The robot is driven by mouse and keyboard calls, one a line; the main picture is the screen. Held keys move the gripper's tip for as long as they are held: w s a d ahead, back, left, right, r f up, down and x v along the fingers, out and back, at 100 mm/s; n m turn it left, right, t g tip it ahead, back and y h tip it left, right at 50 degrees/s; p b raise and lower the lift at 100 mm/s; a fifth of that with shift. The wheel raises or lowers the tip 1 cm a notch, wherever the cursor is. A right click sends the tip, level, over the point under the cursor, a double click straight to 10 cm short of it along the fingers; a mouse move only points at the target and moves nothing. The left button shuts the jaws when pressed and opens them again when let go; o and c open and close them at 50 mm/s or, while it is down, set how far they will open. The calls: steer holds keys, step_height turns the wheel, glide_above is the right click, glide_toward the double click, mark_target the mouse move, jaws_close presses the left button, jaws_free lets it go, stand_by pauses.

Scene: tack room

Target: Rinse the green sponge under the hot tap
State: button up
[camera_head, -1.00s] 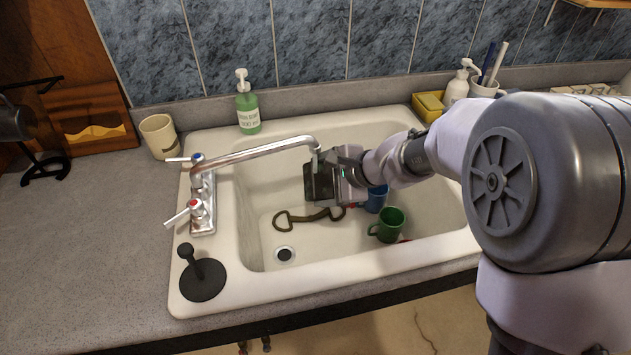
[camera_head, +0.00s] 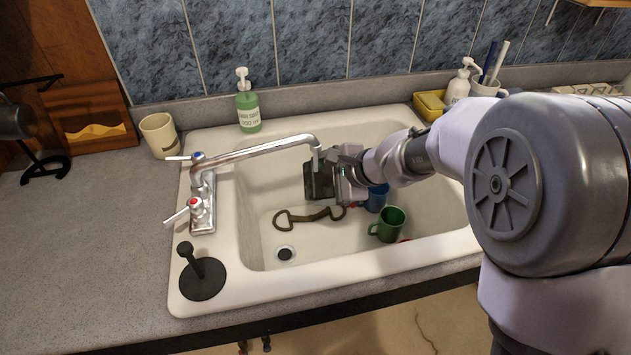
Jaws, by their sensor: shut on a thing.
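My gripper (camera_head: 335,178) is inside the sink, just below and right of the spout's end (camera_head: 317,147). It is shut on a dark block (camera_head: 318,186), which looks like the green sponge, though its colour is hard to make out. The block is below the spout, above the sink floor. A faint pale streak shows below the spout; I cannot tell for sure that it is water. The hot tap (camera_head: 195,204) has a red mark and a lever pointing to the lower left. The blue-marked cold tap (camera_head: 197,157) is behind it.
The sink (camera_head: 258,286) holds a metal bit (camera_head: 309,217), a green mug (camera_head: 390,224) and a blue cup (camera_head: 377,197). A drain (camera_head: 285,254) is near the front. A black plunger-like stand (camera_head: 202,278), a soap bottle (camera_head: 248,108) and a cream mug (camera_head: 159,136) are around the rim.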

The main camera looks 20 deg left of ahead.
steer(key=shift+s+a+b, duration=0.35)
steer(key=shift+s+a, duration=0.25)
steer(key=shift+a, duration=0.35)
steer(key=shift+w, duration=0.15)
steer(key=shift+w+a, duration=0.1)
steer(key=shift+w, duration=0.2)
steer(key=shift+w+d+p, duration=0.3)
steer(key=shift+w+p, duration=0.15)
steer(key=shift+w, duration=0.25)
steer(key=shift+s+d+b, duration=0.5)
steer(key=shift+s+b, duration=0.1)
steer(key=shift+s, duration=0.2)
steer(key=shift+s+d+b, duration=0.45)
steer(key=shift+s+b, duration=0.15)
steer(key=shift+s, duration=0.15)
steer(key=shift+w, duration=0.15)
